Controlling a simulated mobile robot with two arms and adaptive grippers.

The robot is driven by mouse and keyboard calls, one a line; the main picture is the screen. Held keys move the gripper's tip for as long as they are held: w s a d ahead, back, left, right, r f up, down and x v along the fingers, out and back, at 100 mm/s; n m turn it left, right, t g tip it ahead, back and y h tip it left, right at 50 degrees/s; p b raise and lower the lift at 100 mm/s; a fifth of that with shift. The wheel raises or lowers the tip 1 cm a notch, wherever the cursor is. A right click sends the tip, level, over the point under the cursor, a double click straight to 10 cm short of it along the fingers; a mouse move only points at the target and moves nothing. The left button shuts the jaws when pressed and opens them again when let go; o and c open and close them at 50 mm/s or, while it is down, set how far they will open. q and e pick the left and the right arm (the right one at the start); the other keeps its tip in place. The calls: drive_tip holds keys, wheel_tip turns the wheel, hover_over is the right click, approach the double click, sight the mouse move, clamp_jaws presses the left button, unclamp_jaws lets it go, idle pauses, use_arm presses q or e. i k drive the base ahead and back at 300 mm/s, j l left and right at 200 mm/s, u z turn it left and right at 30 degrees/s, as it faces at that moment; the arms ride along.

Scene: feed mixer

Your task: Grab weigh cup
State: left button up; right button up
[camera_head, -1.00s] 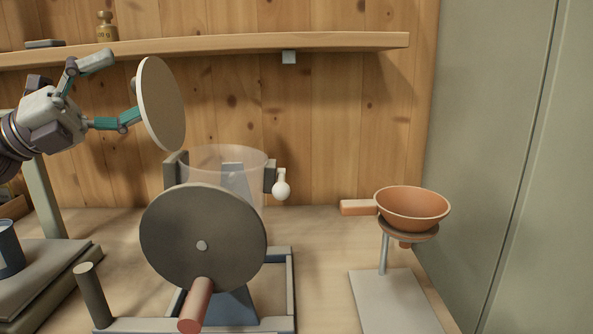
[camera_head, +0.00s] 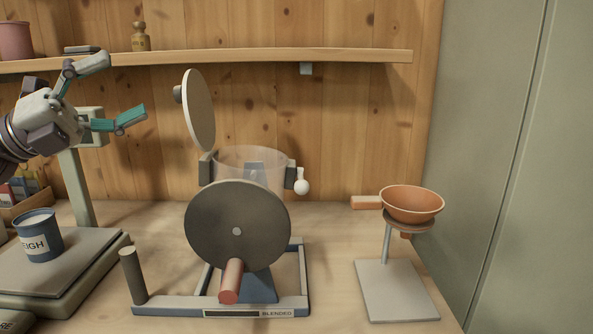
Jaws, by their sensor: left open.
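The weigh cup (camera_head: 38,236) is a blue cup with a white label reading "EIGH". It stands upright on the grey scale platform (camera_head: 88,252) at the left. My left gripper (camera_head: 128,92) is open and empty, above and to the right of the cup and well apart from it. Its fingers point right, toward the raised round lid of the mixer. My right gripper is not in view.
The mixer has a clear drum (camera_head: 250,168), a dark wheel (camera_head: 237,226) with a red handle, and an open lid (camera_head: 199,110). An orange funnel pan (camera_head: 411,204) sits on a stand at right. A wooden shelf (camera_head: 250,52) runs above.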

sight(38, 231)
drive_tip(key=k, duration=1.3)
